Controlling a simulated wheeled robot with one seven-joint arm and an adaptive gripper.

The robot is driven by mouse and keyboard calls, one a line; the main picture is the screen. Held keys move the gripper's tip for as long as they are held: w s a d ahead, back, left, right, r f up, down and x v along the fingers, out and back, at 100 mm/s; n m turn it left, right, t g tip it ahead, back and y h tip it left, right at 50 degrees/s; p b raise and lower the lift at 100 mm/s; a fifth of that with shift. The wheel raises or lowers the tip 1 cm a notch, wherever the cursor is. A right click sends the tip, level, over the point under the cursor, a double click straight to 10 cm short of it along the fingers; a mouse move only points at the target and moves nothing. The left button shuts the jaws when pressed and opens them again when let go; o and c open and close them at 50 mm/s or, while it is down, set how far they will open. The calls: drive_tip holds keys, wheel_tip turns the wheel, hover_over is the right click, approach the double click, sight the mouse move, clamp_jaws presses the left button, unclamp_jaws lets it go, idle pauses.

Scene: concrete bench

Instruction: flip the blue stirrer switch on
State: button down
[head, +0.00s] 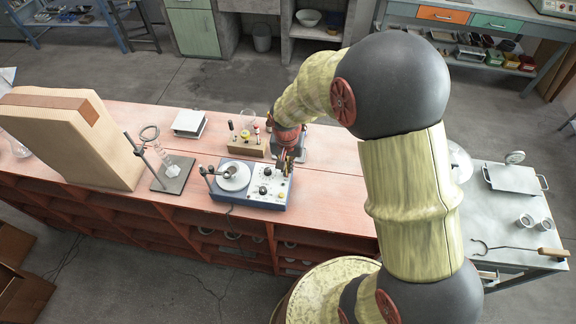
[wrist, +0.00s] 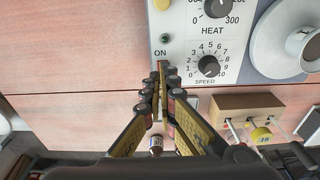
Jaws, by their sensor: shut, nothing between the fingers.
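The stirrer (head: 252,203) stands on the red bench, a low box with blue sides, a white control panel and a round plate at its left. In the wrist view its panel (wrist: 188,42) shows a HEAT dial (wrist: 216,5), a SPEED dial (wrist: 208,66), a small green lamp (wrist: 164,38) and the word ON. My gripper (head: 286,168) is over the panel's back right part. In the wrist view my gripper (wrist: 163,70) is shut and empty, its tips just beside the ON label. The switch itself is hidden behind the fingertips; I cannot tell its position or whether they touch it.
A wooden block with several small items (head: 246,146) stands behind the stirrer. A ring stand with a flask on a dark base (head: 172,181) is to the left, beside a large tan padded block (head: 75,140). A small white-topped device (head: 189,122) is behind. The front bench edge is clear.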

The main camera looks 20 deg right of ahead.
drive_tip(key=shift+s+a+f, duration=0.1)
drive_tip(key=shift+s+f, duration=0.1)
drive_tip(key=shift+s, duration=0.05)
drive_tip(key=shift+s+a+f, duration=0.1)
drive_tip(key=shift+s+a, duration=0.2)
drive_tip(key=shift+s, duration=0.2)
idle(0.4)
drive_tip(key=shift+w+d, duration=0.1)
drive_tip(key=shift+w, duration=0.1)
drive_tip(key=shift+w+d+f, duration=0.1)
drive_tip(key=shift+w+d, duration=0.15)
drive_tip(key=shift+w, duration=0.15)
idle(0.4)
drive_tip(key=shift+w+r, duration=0.15)
drive_tip(key=shift+r, duration=0.15)
wheel_tip(320, 180, up, 4)
drive_tip(key=p, duration=0.3)
drive_tip(key=shift+w+d+r, duration=0.15)
drive_tip(key=shift+r, duration=0.05)
drive_tip(key=s+a+r, duration=0.2)
drive_tip(key=s+r, duration=0.1)
drive_tip(key=r, duration=0.5)
drive_tip(key=shift+s+r+p, duration=0.15)
drive_tip(key=shift+s+p, duration=0.15)
drive_tip(key=shift+s, duration=0.05)
